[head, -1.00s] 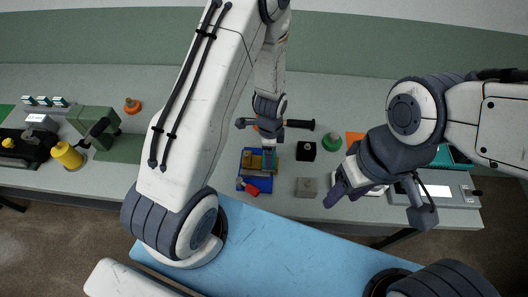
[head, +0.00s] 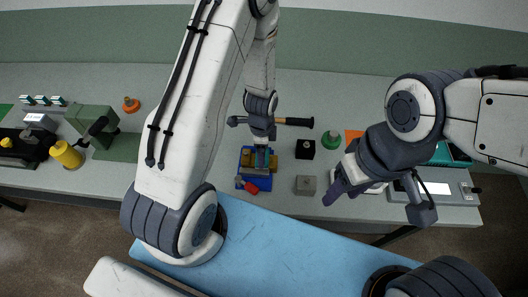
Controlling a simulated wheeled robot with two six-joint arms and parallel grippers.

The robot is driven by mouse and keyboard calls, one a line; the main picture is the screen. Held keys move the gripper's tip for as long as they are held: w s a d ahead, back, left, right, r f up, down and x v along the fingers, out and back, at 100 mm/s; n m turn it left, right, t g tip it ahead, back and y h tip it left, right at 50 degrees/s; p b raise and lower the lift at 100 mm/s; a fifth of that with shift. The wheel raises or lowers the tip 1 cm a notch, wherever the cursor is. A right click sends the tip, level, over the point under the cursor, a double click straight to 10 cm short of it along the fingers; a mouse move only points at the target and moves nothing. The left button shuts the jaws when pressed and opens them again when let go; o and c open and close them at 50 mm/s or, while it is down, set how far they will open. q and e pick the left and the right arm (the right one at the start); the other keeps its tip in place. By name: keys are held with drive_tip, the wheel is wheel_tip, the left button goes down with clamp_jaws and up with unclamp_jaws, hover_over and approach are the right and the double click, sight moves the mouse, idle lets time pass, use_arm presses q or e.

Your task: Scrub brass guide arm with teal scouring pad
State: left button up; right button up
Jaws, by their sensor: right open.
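The brass guide arm (head: 248,159) lies on a blue tray or fixture (head: 244,172) at the middle of the bench, partly hidden by my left gripper. My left gripper (head: 262,151) points down over it. A teal piece, seemingly the teal scouring pad (head: 262,160), shows between its fingers, which look shut on it. The pad is at the brass part; whether they touch is too small to tell. My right gripper (head: 381,203) is open and empty at the right, above the front of the bench.
A red-handled tool (head: 247,185) lies at the tray's front. A hammer-like tool (head: 290,121) lies behind. A black block (head: 306,149), a grey block (head: 306,185) and a green knob (head: 331,140) stand to the right. A yellow cylinder (head: 66,154) and green machine (head: 94,121) stand left.

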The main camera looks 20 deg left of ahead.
use_arm(q)
drive_tip(key=o, duration=1.2)
drive_tip(key=shift+r+p, duration=0.3)
drive_tip(key=shift+r, duration=0.1)
drive_tip(key=shift+c, duration=0.3)
drive_tip(key=c, duration=1.1)
drive_tip(key=shift+w+d, duration=0.2)
drive_tip(key=shift+d, duration=0.45)
drive_tip(key=shift+w+d, duration=0.2)
drive_tip(key=shift+d, duration=0.45)
